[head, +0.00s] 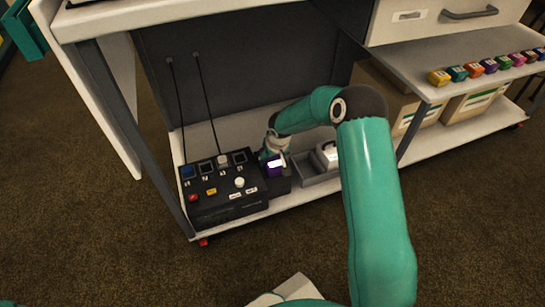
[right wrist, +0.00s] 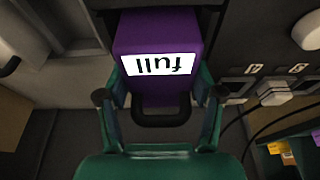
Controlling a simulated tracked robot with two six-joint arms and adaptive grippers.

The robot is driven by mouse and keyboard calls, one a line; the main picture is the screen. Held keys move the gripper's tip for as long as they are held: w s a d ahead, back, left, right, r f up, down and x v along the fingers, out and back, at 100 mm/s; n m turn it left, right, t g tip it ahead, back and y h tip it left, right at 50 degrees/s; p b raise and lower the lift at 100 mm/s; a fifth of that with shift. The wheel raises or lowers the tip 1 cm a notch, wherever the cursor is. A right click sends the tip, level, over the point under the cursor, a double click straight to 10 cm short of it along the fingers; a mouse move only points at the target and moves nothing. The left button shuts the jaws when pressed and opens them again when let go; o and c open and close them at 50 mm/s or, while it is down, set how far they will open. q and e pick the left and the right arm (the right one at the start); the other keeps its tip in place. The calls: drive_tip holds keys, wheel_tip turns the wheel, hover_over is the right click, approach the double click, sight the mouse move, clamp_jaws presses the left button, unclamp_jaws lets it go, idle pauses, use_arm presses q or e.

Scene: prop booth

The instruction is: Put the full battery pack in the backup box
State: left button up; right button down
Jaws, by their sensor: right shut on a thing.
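The full battery pack (head: 274,168) is a purple block with a white label. In the right wrist view the battery pack (right wrist: 158,38) fills the top middle, its label "full" upside down, its black handle (right wrist: 162,118) towards me. My right gripper (head: 275,152) is shut on it, with a finger at each side in the right wrist view (right wrist: 160,95). The pack is at a small dark box (head: 281,184) right of the control panel. I cannot tell how deep it sits in there, or whether this is the backup box. My left gripper is not in view.
A black control panel (head: 225,205) with buttons, knobs and cables stands on the lower shelf, left of the pack. A grey tray (head: 318,178) holding a white-topped thing (head: 327,154) is on the right. Cardboard boxes (head: 385,92) and several coloured blocks (head: 458,73) are farther right.

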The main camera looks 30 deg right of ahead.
drive_tip(key=shift+f, duration=0.15)
drive_tip(key=shift+c, duration=0.6)
unclamp_jaws()
drive_tip(key=shift+f, duration=0.1)
drive_tip(key=v, duration=1.2)
